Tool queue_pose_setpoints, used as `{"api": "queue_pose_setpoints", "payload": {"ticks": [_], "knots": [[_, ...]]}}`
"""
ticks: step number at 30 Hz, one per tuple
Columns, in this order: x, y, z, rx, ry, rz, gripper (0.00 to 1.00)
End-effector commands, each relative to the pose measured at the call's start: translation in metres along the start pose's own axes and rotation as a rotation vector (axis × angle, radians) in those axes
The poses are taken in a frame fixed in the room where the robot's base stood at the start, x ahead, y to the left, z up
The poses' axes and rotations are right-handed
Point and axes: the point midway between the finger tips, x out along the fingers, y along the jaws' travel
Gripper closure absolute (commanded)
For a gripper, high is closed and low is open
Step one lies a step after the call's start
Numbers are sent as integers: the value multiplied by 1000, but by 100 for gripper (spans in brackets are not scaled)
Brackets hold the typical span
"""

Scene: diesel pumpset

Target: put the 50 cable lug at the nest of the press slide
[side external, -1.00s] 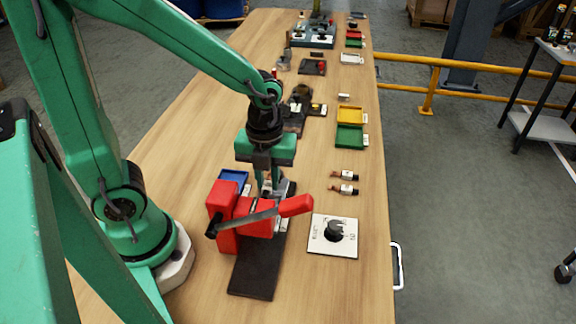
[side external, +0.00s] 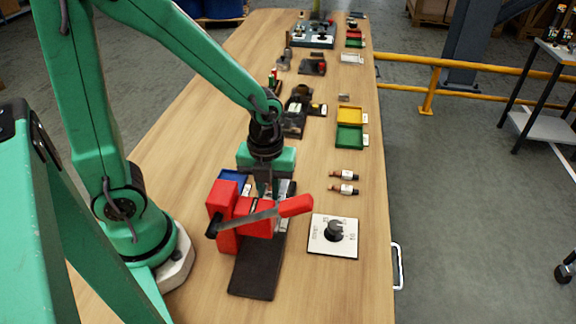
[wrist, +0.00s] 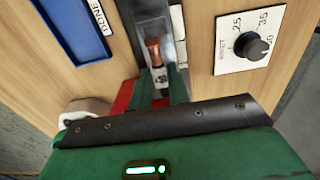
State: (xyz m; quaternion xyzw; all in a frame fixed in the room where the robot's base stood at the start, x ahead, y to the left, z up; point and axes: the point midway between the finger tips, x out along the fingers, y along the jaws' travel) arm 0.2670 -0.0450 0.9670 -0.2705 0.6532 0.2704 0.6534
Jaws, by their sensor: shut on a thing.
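My gripper (wrist: 162,88) is low behind the red press (side external: 225,205), shut on a copper cable lug (wrist: 153,50) with a white label. The label is too small to read. The lug lies over the grey press slide (wrist: 151,28), pointing away from my gripper in the wrist view. I cannot tell whether it touches the nest, which is hidden under the lug and fingers. In the side view the press body and its red-gripped lever (side external: 295,206) hide my fingertips (side external: 264,190).
A dial plate (side external: 320,249) marked 25, 35 and 50 lies right of the press. Two more copper lugs (side external: 345,174) lie behind it. A blue tray (wrist: 75,25) labelled DONE is left of the slide. Green (side external: 350,148) and yellow trays (side external: 351,108) stand farther back.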

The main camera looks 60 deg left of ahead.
Motion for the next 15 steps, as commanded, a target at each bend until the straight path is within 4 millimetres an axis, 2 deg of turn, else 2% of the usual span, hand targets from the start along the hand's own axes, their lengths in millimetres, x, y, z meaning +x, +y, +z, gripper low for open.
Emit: {"api": "queue_pose_setpoints", "payload": {"ticks": [9, 15], "knots": [[27, 1, 0, 0, 2, 3, 100], [37, 0, 0, 0, 1, 1, 100]]}}
